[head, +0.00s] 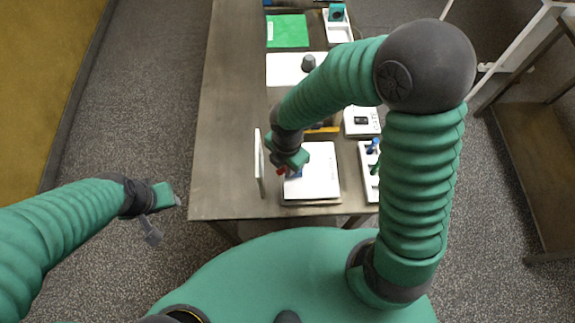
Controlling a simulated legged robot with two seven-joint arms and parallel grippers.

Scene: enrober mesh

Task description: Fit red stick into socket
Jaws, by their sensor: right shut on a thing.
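My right gripper (284,168) is low over the near part of the table, shut on a small red piece (281,171), which I take to be the red stick. Most of the stick is hidden by the gripper. A white square board (320,178) lies just right of the gripper, with a small blue bit at its left, partly covered. A thin white upright panel (259,163) stands left of the gripper. I cannot tell which part is the socket. My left gripper (166,216) is empty, its fingers apart, off the table's left side.
The brown table (228,120) is bare along its left side. At its right edge is a white tray (368,187) with blue and green pieces. A white box (361,122), a white sheet (283,69) and a green mat (288,31) lie farther back. A shelf (540,140) stands right.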

